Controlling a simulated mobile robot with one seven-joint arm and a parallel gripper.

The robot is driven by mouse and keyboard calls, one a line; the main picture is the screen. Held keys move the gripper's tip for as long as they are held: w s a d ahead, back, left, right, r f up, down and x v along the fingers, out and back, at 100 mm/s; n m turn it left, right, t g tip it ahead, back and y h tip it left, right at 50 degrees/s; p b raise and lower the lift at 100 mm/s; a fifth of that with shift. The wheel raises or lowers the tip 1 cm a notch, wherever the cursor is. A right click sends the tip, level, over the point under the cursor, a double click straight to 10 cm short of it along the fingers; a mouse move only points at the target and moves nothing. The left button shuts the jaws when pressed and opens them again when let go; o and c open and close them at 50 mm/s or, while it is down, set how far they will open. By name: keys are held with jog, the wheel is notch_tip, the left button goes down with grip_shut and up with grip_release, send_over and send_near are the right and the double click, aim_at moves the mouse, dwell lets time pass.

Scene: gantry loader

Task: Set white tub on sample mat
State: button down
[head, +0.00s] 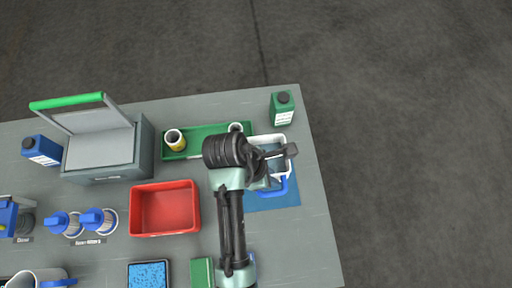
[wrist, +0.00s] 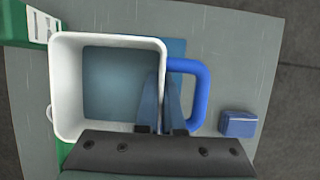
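The white tub (head: 257,141) is a square open container with a blue handle, over the upper part of the blue sample mat (head: 285,197). In the wrist view the white tub (wrist: 65,85) fills the left and middle, with its blue handle (wrist: 206,95) to the right and a strip of the sample mat (wrist: 176,47) beyond it. My gripper (wrist: 163,100) has one finger inside the tub and one between its wall and handle; it looks shut on that wall. My arm partly hides the tub in the head view. I cannot tell whether the tub touches the mat.
A green bottle (head: 282,110) stands just above the tub. A green tray (head: 205,139) with cups lies to its left, and a red bin (head: 166,208) farther left. A blue box (wrist: 238,124) sits right of the handle in the wrist view. The table's right edge is near.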

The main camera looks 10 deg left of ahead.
jog(key=f, duration=0.4)
jog(key=shift+s+d+f, duration=0.15)
jog(key=shift+d+f, duration=0.1)
jog(key=shift+f, duration=0.1)
jog(key=shift+f+b, duration=0.5)
jog(key=shift+f, duration=1.6)
jog(key=shift+f, duration=0.15)
jog(key=c, duration=1)
grip_release()
jog(key=shift+c, duration=0.2)
